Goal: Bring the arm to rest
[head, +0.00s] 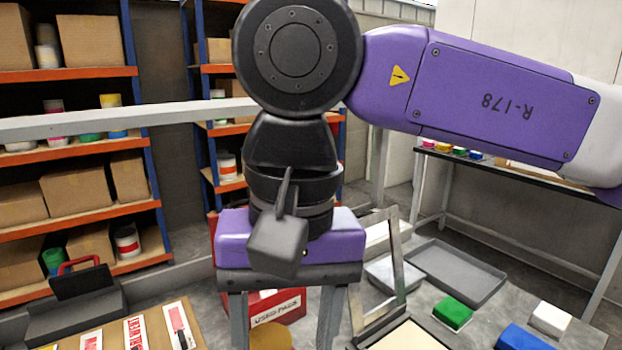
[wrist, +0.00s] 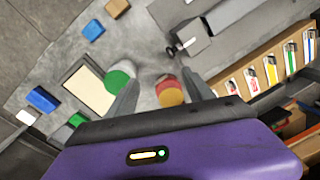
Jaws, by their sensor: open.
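My gripper (head: 290,300) hangs from my purple arm in the middle of the head view, pointing down. In the wrist view the gripper (wrist: 160,100) is open above a grey surface. A green-and-white round item (wrist: 118,80) shows beside the left finger, and a red-and-orange round item (wrist: 169,91) shows near the right finger. I cannot tell how far below the fingers they are.
A red box marked "USED PADS" (head: 277,307) stands behind the gripper. A grey tray (head: 455,273), a green block (head: 452,313), a white block (head: 551,318) and a blue block (head: 522,338) lie at the right. Shelves (head: 75,147) with cartons stand at the left.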

